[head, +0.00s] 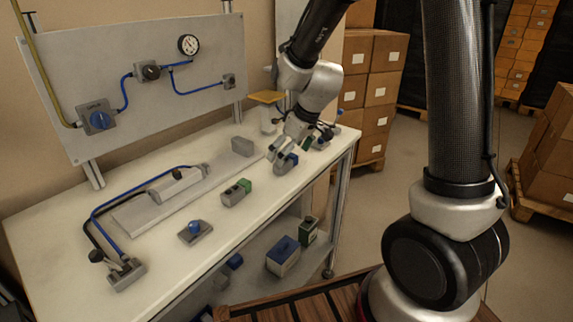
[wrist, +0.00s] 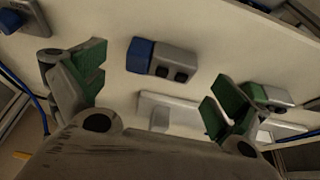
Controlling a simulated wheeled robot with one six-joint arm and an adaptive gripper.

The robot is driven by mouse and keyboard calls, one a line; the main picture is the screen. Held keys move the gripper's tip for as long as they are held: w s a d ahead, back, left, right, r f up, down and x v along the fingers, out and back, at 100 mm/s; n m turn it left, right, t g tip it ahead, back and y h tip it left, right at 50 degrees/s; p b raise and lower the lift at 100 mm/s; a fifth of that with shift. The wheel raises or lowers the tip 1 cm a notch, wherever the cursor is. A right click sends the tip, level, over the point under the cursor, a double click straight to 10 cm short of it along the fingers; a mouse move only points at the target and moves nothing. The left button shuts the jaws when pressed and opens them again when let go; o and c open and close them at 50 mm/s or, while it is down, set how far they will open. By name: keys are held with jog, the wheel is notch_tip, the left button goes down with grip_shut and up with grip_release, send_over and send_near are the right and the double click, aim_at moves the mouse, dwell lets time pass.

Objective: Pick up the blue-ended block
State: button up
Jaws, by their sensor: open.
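The blue-ended block (wrist: 172,62) is grey with a blue end and two dark round marks on its side. In the wrist view it lies on the white table beyond the fingertips, roughly between them. In the wrist view my gripper (wrist: 158,85) is open and empty, with green pads on both fingers. I cannot tell the exact height of the fingers above the block.
A green-ended block (head: 236,193) lies left of my gripper, with a blue-knobbed part (head: 195,231) nearer the front. A long grey rail (head: 160,205) and a hose assembly (head: 120,272) occupy the table's left. A grey block (head: 242,146) stands behind. A panel (head: 140,75) rises at the back.

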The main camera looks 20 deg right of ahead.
jog(key=shift+x, duration=1.55)
jog(key=shift+r, duration=0.1)
jog(key=c, duration=1.2)
